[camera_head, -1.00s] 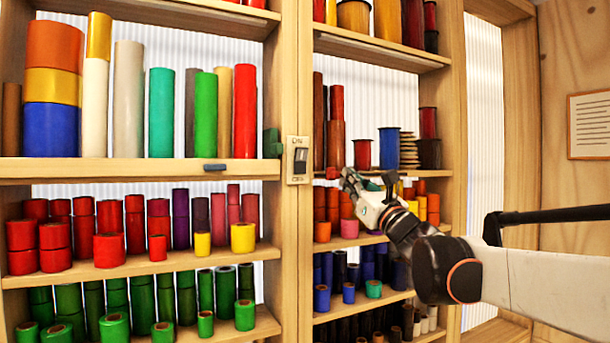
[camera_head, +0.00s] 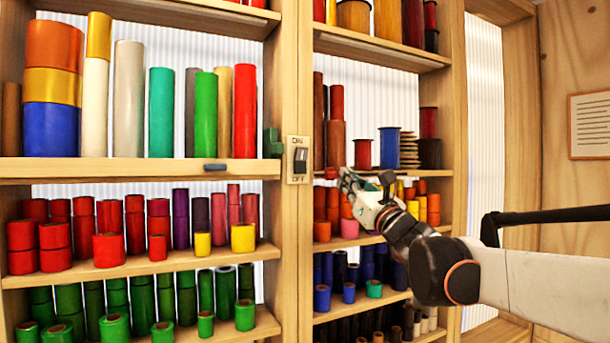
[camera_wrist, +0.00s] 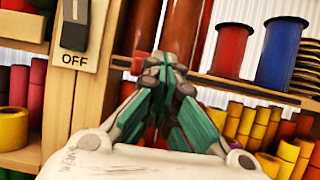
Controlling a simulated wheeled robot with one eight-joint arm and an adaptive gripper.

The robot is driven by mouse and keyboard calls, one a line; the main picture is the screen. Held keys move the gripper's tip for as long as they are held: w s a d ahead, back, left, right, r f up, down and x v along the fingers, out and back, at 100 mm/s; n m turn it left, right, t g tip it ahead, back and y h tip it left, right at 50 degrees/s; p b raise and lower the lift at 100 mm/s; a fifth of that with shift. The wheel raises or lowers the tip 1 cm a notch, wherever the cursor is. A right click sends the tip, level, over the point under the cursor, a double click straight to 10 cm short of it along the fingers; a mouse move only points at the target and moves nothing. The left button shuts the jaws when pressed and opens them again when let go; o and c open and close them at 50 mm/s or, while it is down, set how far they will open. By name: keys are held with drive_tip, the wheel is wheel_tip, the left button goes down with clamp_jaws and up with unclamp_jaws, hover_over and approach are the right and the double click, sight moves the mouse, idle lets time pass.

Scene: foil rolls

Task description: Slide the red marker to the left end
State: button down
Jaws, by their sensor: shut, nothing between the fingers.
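The red marker (camera_head: 331,172) is a small red block on the front edge of the middle shelf in the right bay, near its left end. My gripper (camera_head: 343,173) is shut and empty, just to the right of the marker at the same height. In the wrist view, the closed green-padded fingertips (camera_wrist: 158,62) are at the shelf edge. The red marker (camera_wrist: 137,63) shows just left of them, partly hidden. Whether fingertips and marker touch is hard to tell.
A wooden post with an ON/OFF switch (camera_head: 299,160) stands left of the marker. Brown rolls (camera_head: 336,145), a red spool (camera_head: 362,154) and a blue spool (camera_head: 389,148) stand on the shelf above. Orange rolls (camera_head: 320,205) fill the shelf below.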

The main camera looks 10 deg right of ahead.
drive_tip(key=shift+s+a, duration=0.3)
drive_tip(key=shift+a, duration=0.65)
drive_tip(key=shift+d, duration=0.2)
drive_tip(key=shift+s, duration=0.15)
drive_tip(key=s, duration=0.2)
drive_tip(key=s+d, duration=0.1)
drive_tip(key=s, duration=0.1)
drive_tip(key=shift+d, duration=0.2)
idle(0.4)
drive_tip(key=v, duration=0.5)
idle(0.6)
